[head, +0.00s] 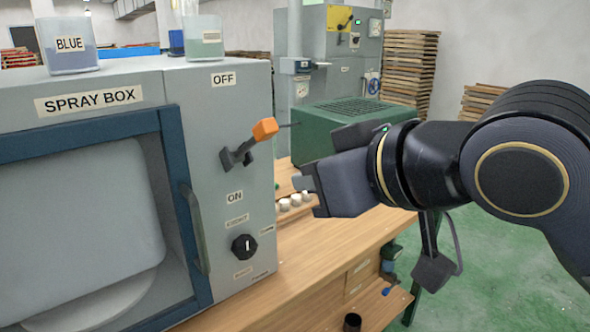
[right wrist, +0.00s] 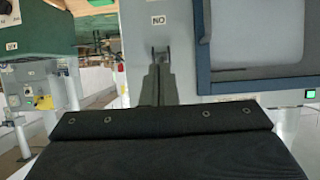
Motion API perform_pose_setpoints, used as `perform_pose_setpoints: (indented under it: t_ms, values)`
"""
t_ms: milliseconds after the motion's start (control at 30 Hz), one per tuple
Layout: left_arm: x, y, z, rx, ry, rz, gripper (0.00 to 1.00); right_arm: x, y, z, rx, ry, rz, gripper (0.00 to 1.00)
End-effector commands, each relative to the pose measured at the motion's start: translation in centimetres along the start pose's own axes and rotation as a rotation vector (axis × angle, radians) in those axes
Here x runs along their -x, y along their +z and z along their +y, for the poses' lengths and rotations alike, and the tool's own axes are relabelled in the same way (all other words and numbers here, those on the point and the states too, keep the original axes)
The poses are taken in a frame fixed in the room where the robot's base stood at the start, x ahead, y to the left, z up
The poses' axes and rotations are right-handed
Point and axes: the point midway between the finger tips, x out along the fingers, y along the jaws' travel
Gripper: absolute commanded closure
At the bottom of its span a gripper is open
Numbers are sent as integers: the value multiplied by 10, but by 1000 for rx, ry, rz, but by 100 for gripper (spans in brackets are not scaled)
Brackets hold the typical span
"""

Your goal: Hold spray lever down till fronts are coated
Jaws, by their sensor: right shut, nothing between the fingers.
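The spray box (head: 225,110) has a lever (head: 265,129) with an orange knob on its front, between the OFF label (head: 223,79) and the ON label (head: 235,198). The knob sticks out up and to the right, nearer OFF. Behind the blue-framed window, a pale grey-blue tray-like panel (head: 80,215) stands on a round white turntable (head: 85,305). My right gripper (head: 303,183) is shut and empty, to the right of the lever and below its knob, apart from it. The right wrist view shows its closed fingers (right wrist: 158,85) in front of the box. My left gripper is out of view.
A dark knob (head: 244,247) sits low on the box front, and a handle (head: 194,230) is on the window frame. BLUE (head: 70,45) and green (head: 204,38) containers stand on top. Small white pots (head: 290,201) and a green machine (head: 345,125) are behind my gripper.

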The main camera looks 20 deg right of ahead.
Motion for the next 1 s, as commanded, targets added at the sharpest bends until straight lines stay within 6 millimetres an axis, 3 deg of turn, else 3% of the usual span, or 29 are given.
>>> perform_pose_setpoints:
  t_ms: [200,400,1000]
  values:
    - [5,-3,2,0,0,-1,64,45,3,0,0,1,3,100]
    - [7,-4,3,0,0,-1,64,65,5,0,0,0,2,100]
    - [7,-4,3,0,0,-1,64,67,7,0,-1,1,0,100]
